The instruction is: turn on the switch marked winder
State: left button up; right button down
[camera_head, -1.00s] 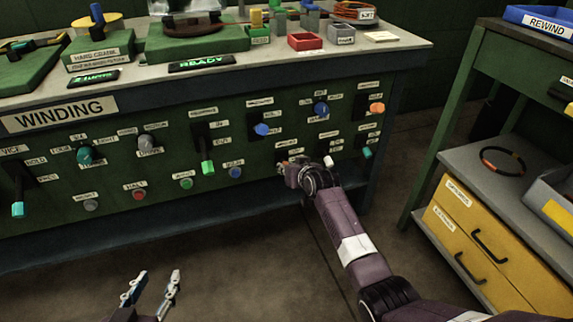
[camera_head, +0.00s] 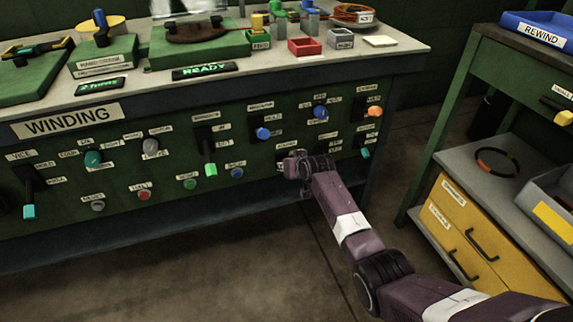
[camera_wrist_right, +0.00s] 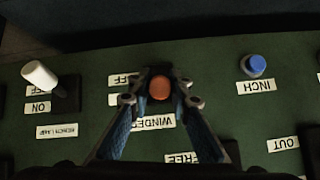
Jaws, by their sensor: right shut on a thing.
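The switch marked winder has an orange tip (camera_wrist_right: 158,88), which shows between my right gripper's fingertips in the right wrist view. Its upside-down WINDER label (camera_wrist_right: 153,122) shows just below it there, partly covered by a finger. My right gripper (camera_wrist_right: 160,90) is shut on this switch. Small OFF and ON labels stand to the left of the tip, and the lever is seen nearly end-on, so its position is hard to tell. In the head view my right gripper (camera_head: 291,166) is at the green panel's lower right and hides the switch. My left gripper is out of view.
A white-tipped bench lamp switch (camera_wrist_right: 40,76) and a blue INCH button (camera_wrist_right: 254,66) flank the gripper. The WINDING panel (camera_head: 120,170) carries several other knobs, levers and buttons close by. A shelf unit with yellow drawers (camera_head: 465,235) stands at the right.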

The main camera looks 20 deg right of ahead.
jog(key=shift+d+r, duration=0.1)
dwell(0.4)
jog(key=c, duration=1.8)
grip_release()
jog(key=shift+o, duration=0.2)
jog(key=a+v, duration=0.1)
jog(key=v, duration=1.1)
jog(key=shift+w+d, duration=0.15)
jog(key=shift+d, duration=0.3)
jog(key=shift+r, duration=0.1)
